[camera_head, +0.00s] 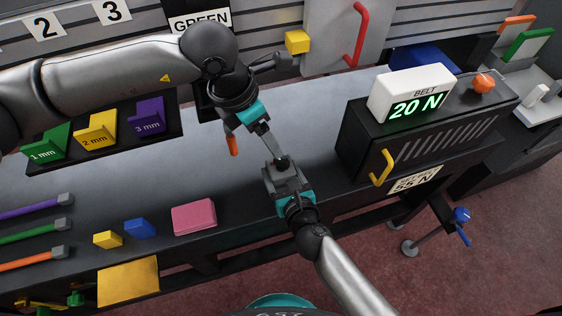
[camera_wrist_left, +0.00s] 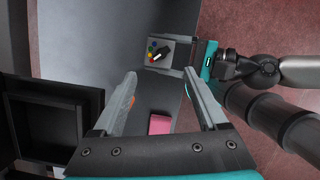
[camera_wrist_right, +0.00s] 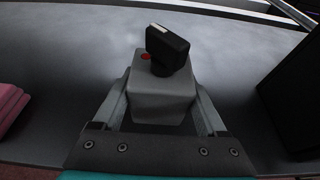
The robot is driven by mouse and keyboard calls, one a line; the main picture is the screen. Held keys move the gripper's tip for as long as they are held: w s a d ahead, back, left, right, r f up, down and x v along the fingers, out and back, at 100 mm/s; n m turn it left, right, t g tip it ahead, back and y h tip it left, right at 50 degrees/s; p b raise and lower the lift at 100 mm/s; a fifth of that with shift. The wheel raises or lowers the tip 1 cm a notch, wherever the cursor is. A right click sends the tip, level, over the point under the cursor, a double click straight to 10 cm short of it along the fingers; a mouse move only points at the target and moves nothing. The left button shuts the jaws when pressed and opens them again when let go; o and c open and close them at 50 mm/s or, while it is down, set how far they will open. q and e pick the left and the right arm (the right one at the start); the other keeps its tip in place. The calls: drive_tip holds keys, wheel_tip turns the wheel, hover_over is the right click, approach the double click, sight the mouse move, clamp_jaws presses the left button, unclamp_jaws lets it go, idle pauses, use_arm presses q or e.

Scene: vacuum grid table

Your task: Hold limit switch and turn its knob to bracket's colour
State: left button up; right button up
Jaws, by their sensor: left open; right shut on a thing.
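The limit switch is a grey box (camera_wrist_right: 162,98) with a black knob (camera_wrist_right: 167,50) on top, bearing a white pointer line. My right gripper (camera_head: 284,182) is shut on its sides, above or at the table's front edge. A red dot (camera_wrist_right: 145,57) shows beside the knob. In the left wrist view the box (camera_wrist_left: 168,44) shows several coloured dots around the knob (camera_wrist_left: 161,54). My left gripper (camera_wrist_left: 160,76) is open, with the switch ahead of and apart from its fingertips. A sign reading GREEN (camera_head: 201,22) hangs on the back wall; I cannot clearly identify the bracket.
A black belt unit (camera_head: 410,140) with a 20 N display stands right. Green (camera_head: 46,146), yellow (camera_head: 97,132) and purple (camera_head: 147,122) blocks sit left at the back. A pink block (camera_head: 194,217) lies near the front edge. An orange piece (camera_head: 233,145) is partly hidden by my left gripper.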

sight(281, 160)
use_arm(q)
drive_tip(key=w+d+r+n+g+y, duration=0.1)
drive_tip(key=d+r+n+y, duration=0.15)
drive_tip(key=n, duration=0.35)
drive_tip(key=shift+y, duration=0.25)
drive_tip(key=f, duration=1.2)
drive_tip(key=shift+w+d, duration=0.1)
drive_tip(key=shift+d, duration=0.25)
drive_tip(key=shift+r, duration=0.1)
clamp_jaws()
